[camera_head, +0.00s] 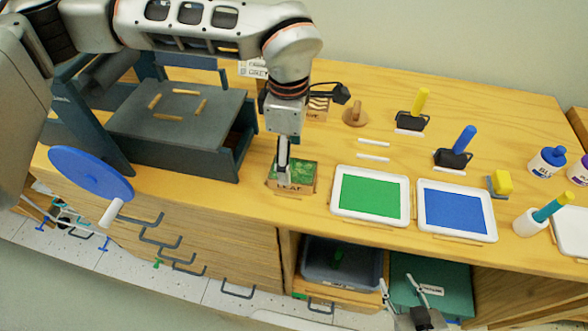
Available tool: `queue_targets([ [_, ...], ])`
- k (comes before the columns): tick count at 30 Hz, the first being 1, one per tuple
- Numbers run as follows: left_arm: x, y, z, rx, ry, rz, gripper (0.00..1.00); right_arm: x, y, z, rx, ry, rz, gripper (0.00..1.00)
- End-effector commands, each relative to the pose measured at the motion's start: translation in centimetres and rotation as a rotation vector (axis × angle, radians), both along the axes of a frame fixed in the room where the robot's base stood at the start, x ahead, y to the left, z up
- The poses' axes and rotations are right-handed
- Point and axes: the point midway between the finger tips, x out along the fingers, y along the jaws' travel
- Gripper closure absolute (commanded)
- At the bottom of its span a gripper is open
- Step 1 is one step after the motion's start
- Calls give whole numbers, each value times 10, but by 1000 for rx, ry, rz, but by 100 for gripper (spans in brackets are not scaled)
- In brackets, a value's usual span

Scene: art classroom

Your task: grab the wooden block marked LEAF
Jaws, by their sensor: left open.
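The wooden block marked LEAF (304,188) lies on the wooden worktop, with a green leafy top and its dark lettering on the front side. My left gripper (284,177) points down over the left part of the block and hides some of it. It is open, and its fingers look to be right at the block's top; I cannot tell whether they touch. My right gripper (403,287) is low at the bottom of the view, in front of the shelves, with its fingers apart and nothing between them.
A green ink tray (337,207) and a blue one (423,220) stand right of the block. A dark press (180,120) with a blue wheel (90,174) stands left. Behind are another wooden block (316,109), a wooden knob (355,115) and rollers (412,118).

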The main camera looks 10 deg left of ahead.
Motion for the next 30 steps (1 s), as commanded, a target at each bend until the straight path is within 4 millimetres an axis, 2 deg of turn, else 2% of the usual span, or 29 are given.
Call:
queue_targets([
  [4,0,-3,-17,1,3,0,32,-7,1,-7,-2,17,3,60],
  [12,1,-6,-52,0,2,-1,32,0,1,-2,-1,1,3,60],
  [21,1,-6,-54,0,0,-1,32,6,1,5,0,-15,2,60],
  [26,1,-6,-54,0,0,-1,74,6,0,4,-1,-13,1,60],
  [27,1,-6,-54,0,0,-1,78,6,0,3,-2,-12,0,60],
  [30,1,-6,-54,-1,0,-1,78,5,-1,2,-3,-9,0,60],
])
